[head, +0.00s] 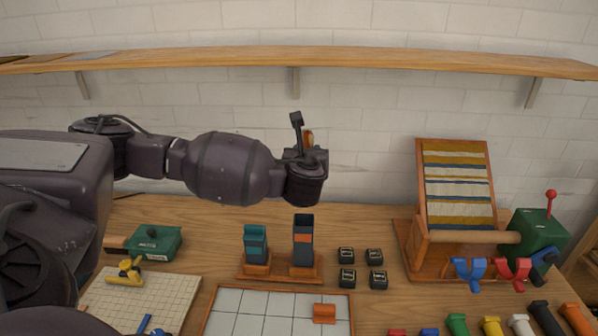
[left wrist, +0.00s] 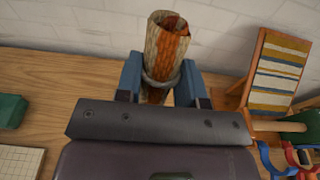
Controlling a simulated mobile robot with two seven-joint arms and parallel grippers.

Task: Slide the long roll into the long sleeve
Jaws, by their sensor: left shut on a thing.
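My left gripper (head: 303,140) is high above the bench, shut on the long roll (left wrist: 166,48). In the left wrist view the roll stands roughly upright between the blue fingers, tan and streaked outside, orange inside, with a band around it. In the head view only a small orange-brown part of the roll (head: 309,138) shows behind the gripper. The long sleeve (head: 303,248) is a tall dark upright holder with an orange band, on a wooden stand. It is below the gripper, well apart from the roll. My right gripper is not in view.
A shorter teal and dark holder (head: 256,246) shares the wooden stand (head: 280,273), left of the long sleeve. Several small black blocks (head: 347,277) are to the right. A tiled tray (head: 250,312) lies in front. A loom-like frame (head: 458,190) stands right. A shelf (head: 300,59) runs above.

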